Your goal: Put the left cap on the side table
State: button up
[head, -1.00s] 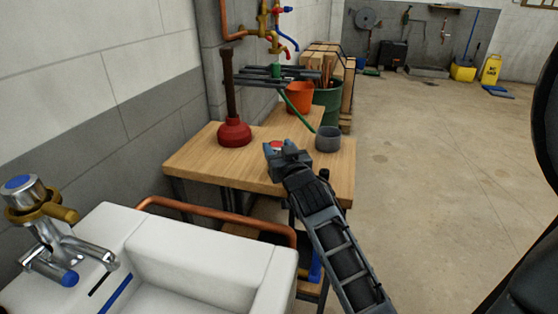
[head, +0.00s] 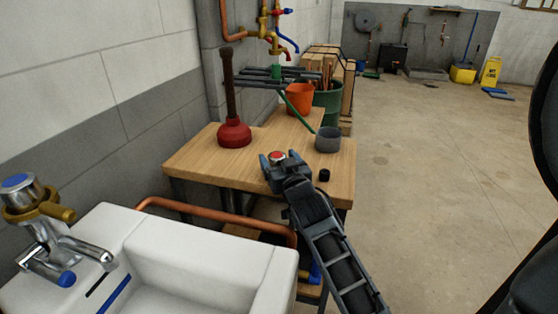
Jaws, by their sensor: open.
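The wooden side table (head: 205,157) stands beyond the white sink. My gripper (head: 278,160) is over its near part, with its fingers apart. A small red round piece (head: 277,156) shows between the fingertips; it may be a cap, and I cannot tell whether it touches the fingers or rests on the table. A small black cap-like cylinder (head: 324,175) stands on the table just right of my gripper. I cannot tell which of these is the left cap.
A red plunger (head: 234,133) stands at the table's left and a grey cup (head: 327,140) at its right. An orange bucket (head: 299,98) is behind. The sink (head: 190,262) with a copper pipe (head: 215,217) lies in front. Open floor is to the right.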

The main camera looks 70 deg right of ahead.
jog(key=shift+r, duration=0.2)
jog(key=v, duration=0.6)
jog(key=shift+f, duration=0.15)
jog(key=shift+v, duration=0.75)
